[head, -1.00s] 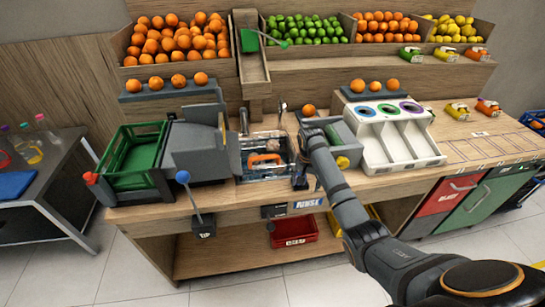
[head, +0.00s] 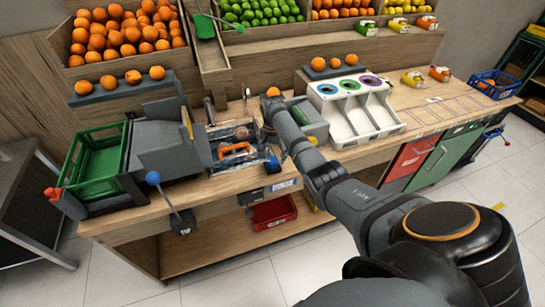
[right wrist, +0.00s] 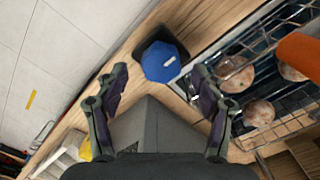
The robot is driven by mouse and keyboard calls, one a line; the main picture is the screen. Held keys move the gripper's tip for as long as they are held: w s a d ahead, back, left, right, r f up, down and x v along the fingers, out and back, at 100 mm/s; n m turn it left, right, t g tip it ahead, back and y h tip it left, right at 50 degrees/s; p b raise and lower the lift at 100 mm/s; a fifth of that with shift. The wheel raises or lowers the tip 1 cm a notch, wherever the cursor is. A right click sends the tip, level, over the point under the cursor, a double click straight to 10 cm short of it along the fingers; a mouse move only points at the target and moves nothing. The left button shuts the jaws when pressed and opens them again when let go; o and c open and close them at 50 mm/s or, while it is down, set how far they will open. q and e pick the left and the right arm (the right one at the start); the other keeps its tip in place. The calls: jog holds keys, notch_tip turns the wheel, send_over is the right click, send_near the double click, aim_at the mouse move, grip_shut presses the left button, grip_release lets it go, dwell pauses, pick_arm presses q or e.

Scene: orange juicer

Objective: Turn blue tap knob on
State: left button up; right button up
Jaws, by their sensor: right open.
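The blue tap knob (right wrist: 165,62) is a faceted blue cap on a black square base at the counter's front edge, beside the sink. In the right wrist view it sits just beyond and between the fingertips of my right gripper (right wrist: 160,76). The right gripper is open, its two dark fingers apart, with nothing held. I cannot tell whether a finger touches the knob. In the head view my right arm reaches over the counter to the right of the sink (head: 235,150), and its fingers are hard to make out. My left gripper is not in view.
The sink holds a wire rack (right wrist: 275,130) with several round fruits and an orange handle (right wrist: 302,52). A grey block (right wrist: 150,128) lies below the fingers. A blue-ball lever (head: 153,178) and green crate (head: 97,160) stand left; a white three-slot dispenser (head: 355,110) stands right.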

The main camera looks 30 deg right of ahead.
jog(key=shift+a+f, duration=0.1)
jog(key=shift+f, duration=0.85)
jog(key=c, duration=1.2)
jog(key=shift+o, duration=0.2)
jog(key=shift+r, duration=0.1)
jog(key=n+p, duration=0.1)
jog(key=n, duration=0.2)
jog(key=shift+p, duration=0.35)
jog(key=n+p, duration=0.1)
jog(key=n, duration=0.3)
jog(key=shift+n, duration=0.3)
jog(key=n+p, duration=0.1)
jog(key=n, duration=0.4)
jog(key=shift+n, duration=2.6)
